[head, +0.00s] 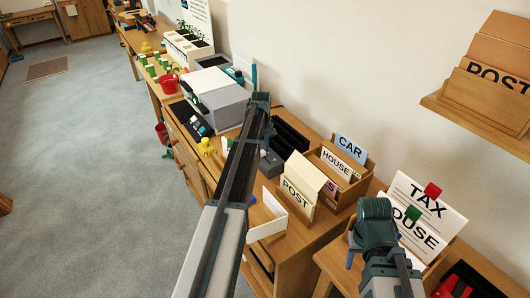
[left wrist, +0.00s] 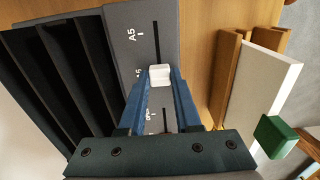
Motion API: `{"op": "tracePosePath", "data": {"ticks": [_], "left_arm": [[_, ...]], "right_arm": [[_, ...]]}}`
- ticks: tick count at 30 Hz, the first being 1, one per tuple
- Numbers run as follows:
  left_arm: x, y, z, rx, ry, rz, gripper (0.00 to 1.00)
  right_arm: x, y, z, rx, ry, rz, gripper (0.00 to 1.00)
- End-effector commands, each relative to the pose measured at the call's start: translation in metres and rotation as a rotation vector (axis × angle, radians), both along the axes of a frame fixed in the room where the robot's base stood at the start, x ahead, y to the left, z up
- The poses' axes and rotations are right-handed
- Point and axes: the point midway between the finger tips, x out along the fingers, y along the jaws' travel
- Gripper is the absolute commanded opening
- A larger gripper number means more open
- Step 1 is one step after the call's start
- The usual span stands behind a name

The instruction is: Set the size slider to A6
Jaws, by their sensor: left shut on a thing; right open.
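The size slider is a grey panel (left wrist: 145,25) with a dark slot and printed marks in the left wrist view. The A5 label is readable near the top; the label beside the knob and a lower one are partly covered by my finger. The white slider knob (left wrist: 160,75) sits in the slot, below the A5 mark in the picture. My left gripper (left wrist: 160,82) is shut on the knob, a blue finger on each side. In the head view my left arm hides the knob. My right gripper (head: 373,244) is open and empty beside the TAX card (head: 428,201).
A black ridged rack (head: 290,138) adjoins the slider. Wooden card trays with a POST card (head: 296,197) and a HOUSE card (head: 338,166) stand to the right. A grey and white machine (head: 215,98) stands beyond my left arm. A wall shelf (head: 470,118) is at upper right.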

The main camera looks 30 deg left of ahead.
Motion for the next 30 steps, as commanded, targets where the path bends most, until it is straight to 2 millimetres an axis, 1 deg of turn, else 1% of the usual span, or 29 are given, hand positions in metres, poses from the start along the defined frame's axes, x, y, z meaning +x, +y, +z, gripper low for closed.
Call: {"op": "tracePosePath", "data": {"ticks": [1,3,4,8,9,20,26,30], "left_arm": [[0.003,0.004,0.0,0.008,-0.008,0.001,0.0],[0.003,0.004,0.0,0.009,-0.009,0.002,0.0],[0.003,0.004,0.0,0.009,-0.009,0.002,0.38],[0.003,0.004,0.0,0.008,-0.008,0.002,0.61],[0.003,0.003,0.0,0.008,-0.007,0.001,0.62],[0.002,0.002,0.002,0.006,-0.006,0.001,0.62],[0.002,0.002,0.015,0.005,-0.005,0.001,0.62],[0.002,0.002,0.031,0.005,-0.005,0.001,0.62]], "right_arm": [[0.0,0.0,0.0,0.0,0.0,0.0,0.5],[0.0,0.0,0.0,0.0,0.0,0.0,0.5],[0.0,0.0,0.0,0.0,0.0,0.0,0.5],[0.0,0.0,0.0,0.0,0.0,0.0,0.5],[0.0,0.0,0.0,0.0,0.0,0.0,0.5],[0.0,0.0,0.002,0.0,0.0,0.0,0.5],[0.0,0.0,0.015,0.0,0.0,0.0,0.5],[0.0,0.0,0.031,0.0,0.0,0.0,0.5]]}}
